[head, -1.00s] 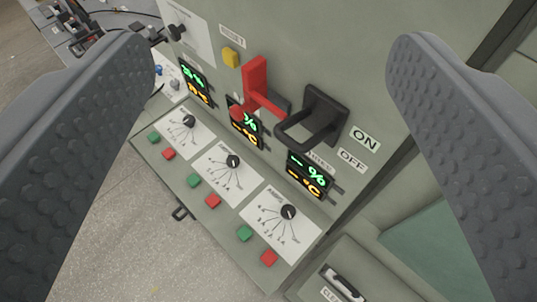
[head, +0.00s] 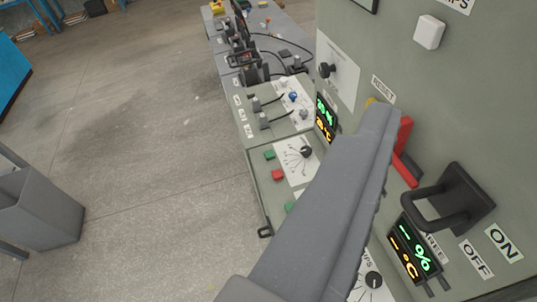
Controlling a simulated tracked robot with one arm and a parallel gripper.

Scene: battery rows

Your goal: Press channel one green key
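One grey finger of my gripper (head: 385,110) crosses the front of the panel at the centre right, its bumpy inner side facing right with nothing against it. The other finger is out of view. A green key (head: 269,154) sits on the far channel's sloped ledge, above a red key (head: 278,175) and beside a dial (head: 306,152). A second green key (head: 289,207) shows partly, left of the finger. The finger hides most of the middle channel. The near channel's keys are not visible. No channel number is readable.
A red lever (head: 404,150) and a black handle (head: 448,205) stick out of the cabinet near the finger. The far display (head: 325,120) and near display (head: 413,248) are lit. A grey bin (head: 40,215) stands at left. Open floor lies between it and the cabinet.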

